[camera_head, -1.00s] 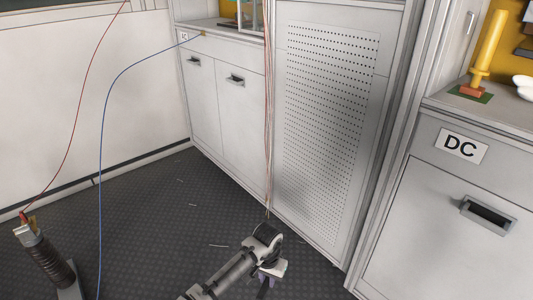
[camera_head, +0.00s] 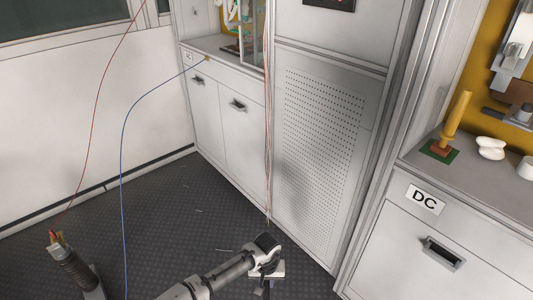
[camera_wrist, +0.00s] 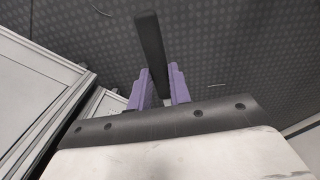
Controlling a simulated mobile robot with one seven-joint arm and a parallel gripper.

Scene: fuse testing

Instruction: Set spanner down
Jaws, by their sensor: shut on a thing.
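My gripper (camera_wrist: 160,86) shows in the wrist view with purple fingers shut on a long black bar, which I take to be the spanner (camera_wrist: 149,42). The bar sticks out past the fingertips over the dark floor. Its other end is hidden between the fingers and behind the wrist. In the head view my gripper (camera_head: 266,278) is low at the bottom centre, in front of the perforated cabinet. The spanner is too small and hidden there to make out clearly.
The DC counter (camera_head: 480,189) stands at the right, with a yellow-handled tool (camera_head: 456,122) on a green base and white round pieces (camera_head: 490,148). A perforated cabinet (camera_head: 318,150) and a left worktop (camera_head: 215,47) are behind. Red and blue cables (camera_head: 122,170) hang at left. Open floor lies between.

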